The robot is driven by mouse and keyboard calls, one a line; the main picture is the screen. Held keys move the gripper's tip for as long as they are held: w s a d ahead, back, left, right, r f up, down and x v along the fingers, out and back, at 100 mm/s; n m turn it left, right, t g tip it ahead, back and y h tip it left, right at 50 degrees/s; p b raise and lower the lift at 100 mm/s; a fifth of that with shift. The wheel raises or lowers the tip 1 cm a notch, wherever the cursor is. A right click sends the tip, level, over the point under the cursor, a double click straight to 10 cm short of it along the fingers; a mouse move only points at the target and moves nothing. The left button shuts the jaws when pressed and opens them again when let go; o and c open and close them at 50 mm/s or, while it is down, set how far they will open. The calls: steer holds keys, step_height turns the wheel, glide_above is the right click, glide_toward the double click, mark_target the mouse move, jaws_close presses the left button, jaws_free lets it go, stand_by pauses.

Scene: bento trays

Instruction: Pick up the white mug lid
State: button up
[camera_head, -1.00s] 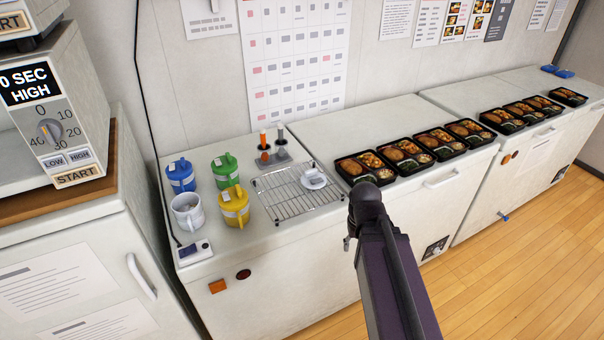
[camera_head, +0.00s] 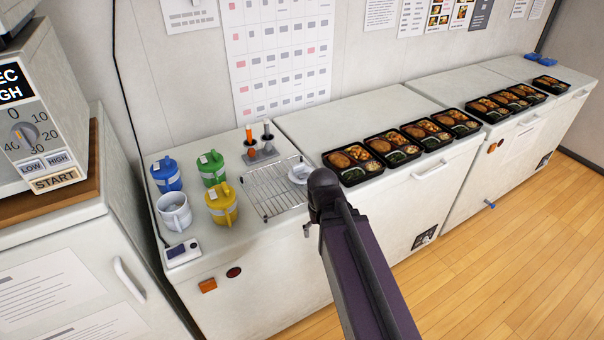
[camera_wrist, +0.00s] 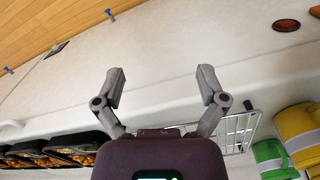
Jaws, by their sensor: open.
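The white mug lid (camera_head: 299,173) lies on the right part of the wire rack (camera_head: 262,188) on the counter, partly hidden behind the end of my arm. The white mug (camera_head: 174,212) stands without a lid to the left of the rack. My gripper (camera_wrist: 161,80) is open and empty in the wrist view, its two fingers wide apart in front of the white counter side. The rack (camera_wrist: 238,132) shows behind the right finger there; the lid cannot be made out. In the head view my arm mostly hides the gripper.
Blue (camera_head: 166,174), green (camera_head: 211,168) and yellow (camera_head: 221,205) lidded mugs stand left of the rack. A holder with upright tools (camera_head: 260,152) is behind it. Bento trays (camera_head: 352,166) line the counter to the right. A small device (camera_head: 183,252) lies at the front left.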

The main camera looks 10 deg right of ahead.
mark_target(298, 165)
steer(key=w+r+n+p, duration=0.1)
steer(key=w+r+p, duration=0.3)
steer(key=w, duration=0.5)
steer(key=w+r+n+p, duration=0.1)
steer(key=w+r+p, duration=0.4)
steer(key=w, duration=0.5)
steer(key=w+r+n+p, duration=0.1)
steer(key=w+r+p, duration=0.4)
steer(key=w, duration=0.5)
steer(key=shift+a+r+n, duration=0.25)
steer(key=shift+a+n, duration=0.05)
steer(key=shift+a, duration=0.1)
steer(key=shift+f, duration=0.1)
step_height(298, 165, down, 8)
steer(key=b, duration=0.8)
steer(key=shift+f, duration=0.25)
steer(key=shift+f+b, duration=0.1)
steer(key=shift+b, duration=0.25)
step_height(298, 165, down, 5)
steer(key=b, duration=0.5)
steer(key=shift+d, duration=0.1)
steer(key=shift+s, duration=0.1)
steer(key=c, duration=1.1)
